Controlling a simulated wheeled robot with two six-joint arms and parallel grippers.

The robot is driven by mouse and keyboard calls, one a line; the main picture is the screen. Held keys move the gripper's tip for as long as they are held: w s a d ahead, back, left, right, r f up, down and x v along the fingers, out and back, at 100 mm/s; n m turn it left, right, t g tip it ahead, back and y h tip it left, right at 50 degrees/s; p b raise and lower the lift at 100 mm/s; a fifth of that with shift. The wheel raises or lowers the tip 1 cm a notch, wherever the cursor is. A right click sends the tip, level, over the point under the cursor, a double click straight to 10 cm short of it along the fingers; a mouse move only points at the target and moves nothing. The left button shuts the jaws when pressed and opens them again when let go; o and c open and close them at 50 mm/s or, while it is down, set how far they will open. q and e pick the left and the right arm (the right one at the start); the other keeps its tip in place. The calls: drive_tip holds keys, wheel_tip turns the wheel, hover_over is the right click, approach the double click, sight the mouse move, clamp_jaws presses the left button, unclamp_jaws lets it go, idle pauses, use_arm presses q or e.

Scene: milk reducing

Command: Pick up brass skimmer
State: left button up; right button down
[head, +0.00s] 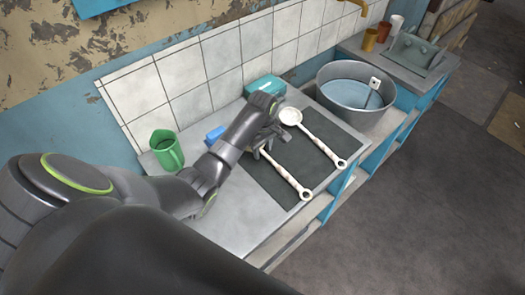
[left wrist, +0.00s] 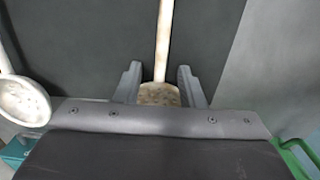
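Two long pale utensils lie on a dark mat (head: 293,180). The nearer one, seemingly the brass skimmer (head: 284,177), looks whitish with brown specks. Its tan, speckled head shows in part in the left wrist view (left wrist: 160,94), the rest hidden behind my gripper's body. The other is a ladle (head: 291,116) with a round white bowl, also at the left of the left wrist view (left wrist: 22,100). My left gripper (head: 264,149) is over the skimmer's head end. In the left wrist view its fingers (left wrist: 159,72) are apart, one each side of the skimmer, with gaps. My right gripper is not in view.
A green mug (head: 167,150) and a blue item (head: 214,134) stand left of my left arm. A teal box (head: 265,86) is behind the gripper by the tiled wall. A big metal pot (head: 351,92) stands right of the mat. The counter's front edge is near the handles.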

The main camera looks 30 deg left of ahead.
use_arm(q)
drive_tip(key=shift+f, duration=0.2)
clamp_jaws()
drive_tip(key=shift+r, duration=0.2)
